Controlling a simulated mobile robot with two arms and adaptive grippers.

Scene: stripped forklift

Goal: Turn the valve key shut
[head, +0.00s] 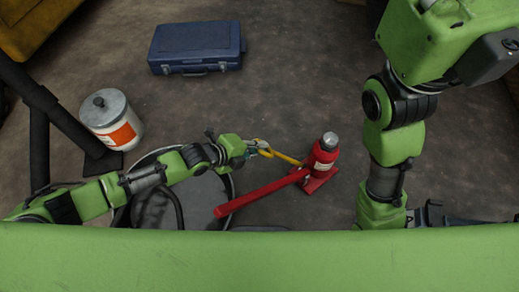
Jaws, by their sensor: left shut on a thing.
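A red bottle jack (322,160) with a grey top stands upright on the floor, right of centre in the head view. A long red lever (258,191) slants from the jack down to the left. A thin yellow valve key (287,159) runs from near the jack's body up and left to my left gripper. My left gripper (262,148) is shut on the outer end of the valve key, left of the jack. The key's joint with the jack is too small to make out. My right arm hangs at the right; its gripper does not show.
A blue toolbox (196,48) lies at the back. A white and orange can with a grey lid (112,118) stands at the left. A round dark pan (212,193) lies under my left arm. The floor between toolbox and jack is clear.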

